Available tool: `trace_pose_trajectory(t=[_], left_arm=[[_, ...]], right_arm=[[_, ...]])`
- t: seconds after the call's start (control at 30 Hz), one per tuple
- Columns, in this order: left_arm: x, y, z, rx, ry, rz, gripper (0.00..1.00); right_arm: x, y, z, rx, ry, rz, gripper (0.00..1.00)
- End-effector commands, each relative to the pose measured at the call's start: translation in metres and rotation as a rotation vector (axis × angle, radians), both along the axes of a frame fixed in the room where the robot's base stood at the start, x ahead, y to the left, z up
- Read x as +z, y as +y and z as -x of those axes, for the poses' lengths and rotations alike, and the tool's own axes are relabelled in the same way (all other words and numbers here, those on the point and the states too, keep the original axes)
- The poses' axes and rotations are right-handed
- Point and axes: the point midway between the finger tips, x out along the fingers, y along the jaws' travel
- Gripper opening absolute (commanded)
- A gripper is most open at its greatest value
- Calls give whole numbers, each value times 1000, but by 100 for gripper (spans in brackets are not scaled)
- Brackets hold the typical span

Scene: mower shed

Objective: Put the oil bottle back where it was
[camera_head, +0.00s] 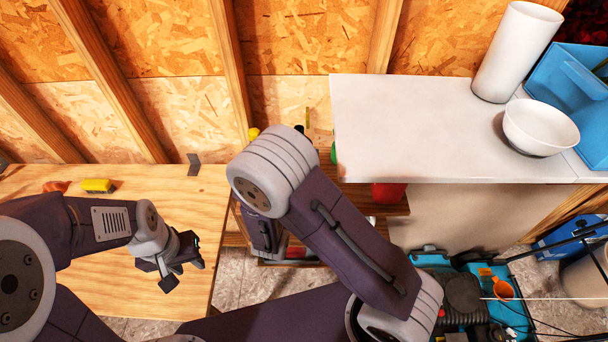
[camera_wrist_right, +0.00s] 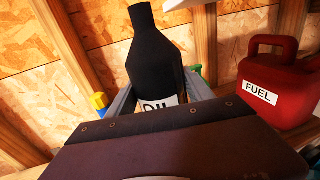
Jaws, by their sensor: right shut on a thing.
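The black oil bottle (camera_wrist_right: 157,60) stands upright in the right wrist view, with part of a white label showing low down. My right gripper (camera_wrist_right: 160,98) is shut on it, one grey finger on each side. The bottle's base is hidden behind the gripper body, so I cannot tell whether it touches a surface. In the head view my right arm hides the bottle and most of that gripper. My left gripper (camera_head: 178,265) is open and empty above the wooden bench's right part.
A red fuel can (camera_wrist_right: 268,82) stands right of the bottle; a yellow-topped container (camera_wrist_right: 99,102) is to its left. The wooden bench (camera_head: 150,215) holds a yellow brush (camera_head: 97,186). A white counter (camera_head: 420,125) holds a bowl (camera_head: 540,128) and paper roll (camera_head: 515,52).

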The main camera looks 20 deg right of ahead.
Motion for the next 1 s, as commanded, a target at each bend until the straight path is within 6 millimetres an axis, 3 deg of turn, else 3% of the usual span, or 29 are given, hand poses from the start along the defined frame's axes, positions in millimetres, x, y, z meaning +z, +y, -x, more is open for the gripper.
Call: trace_pose_trajectory(t=[0.17, 0.4, 0.6, 0.83, 1.0], left_arm=[[0, 0, 1, 0, 1, 0, 36], [-3, 0, 0, 0, 1, 0, 36], [-3, 0, 0, 0, 0, 0, 36], [-5, 0, 0, 0, 0, 0, 36], [-5, 0, 0, 0, 0, 0, 36]], right_arm=[[-3, 0, 0, 0, 0, 1, 0], [-49, 0, 1, 0, 2, 4, 0], [-59, 0, 0, 0, -2, 1, 0], [-96, 0, 1, -1, 1, 2, 0], [-99, 0, 1, -1, -2, 0, 0]])
